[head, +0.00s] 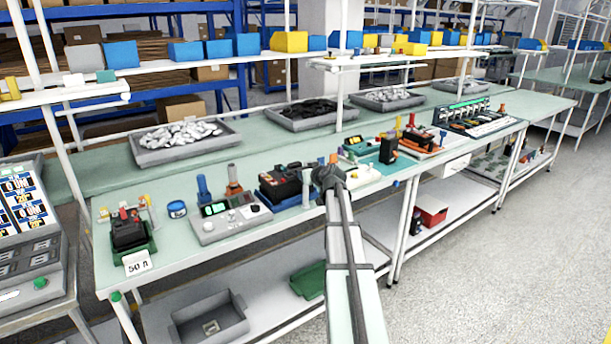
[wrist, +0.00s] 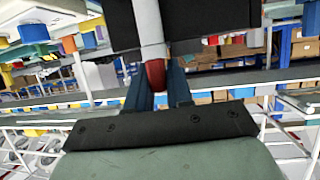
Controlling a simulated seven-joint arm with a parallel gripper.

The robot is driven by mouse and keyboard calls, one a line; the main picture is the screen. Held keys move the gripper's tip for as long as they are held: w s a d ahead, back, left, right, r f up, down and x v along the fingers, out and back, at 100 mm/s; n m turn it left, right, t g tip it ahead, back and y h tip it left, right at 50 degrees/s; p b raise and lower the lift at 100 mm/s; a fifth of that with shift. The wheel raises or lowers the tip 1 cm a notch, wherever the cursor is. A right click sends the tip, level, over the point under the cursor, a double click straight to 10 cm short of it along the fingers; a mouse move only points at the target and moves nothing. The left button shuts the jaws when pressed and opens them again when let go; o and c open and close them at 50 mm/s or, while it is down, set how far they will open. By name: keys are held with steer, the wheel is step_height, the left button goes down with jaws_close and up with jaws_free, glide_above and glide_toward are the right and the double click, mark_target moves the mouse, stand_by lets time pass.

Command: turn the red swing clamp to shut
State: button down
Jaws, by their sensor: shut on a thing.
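My gripper (head: 328,176) is at the front edge of the long green bench, near its middle. In the wrist view its two blue fingers (wrist: 156,88) are closed on the rounded red end of the red swing clamp (wrist: 155,74). A pale sleeve and a dark block lie beyond that red end. In the head view a small orange-red tip (head: 334,158) shows just above my gripper; I cannot tell whether it is part of the clamp. My gripper and arm hide most of the clamp there, so its turn angle cannot be read.
A black device (head: 286,183) stands close left of my gripper, with a grey meter (head: 229,216) further left. A white-based fixture (head: 362,176) is close right. Grey trays (head: 184,142) of parts lie behind. The floor in front at right is clear.

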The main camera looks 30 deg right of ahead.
steer(key=shift+n+y, duration=0.8)
steer(key=shift+y, duration=0.1)
steer(key=c, duration=1.1)
jaws_free()
steer(key=v, duration=1.3)
steer(key=shift+s, duration=0.4)
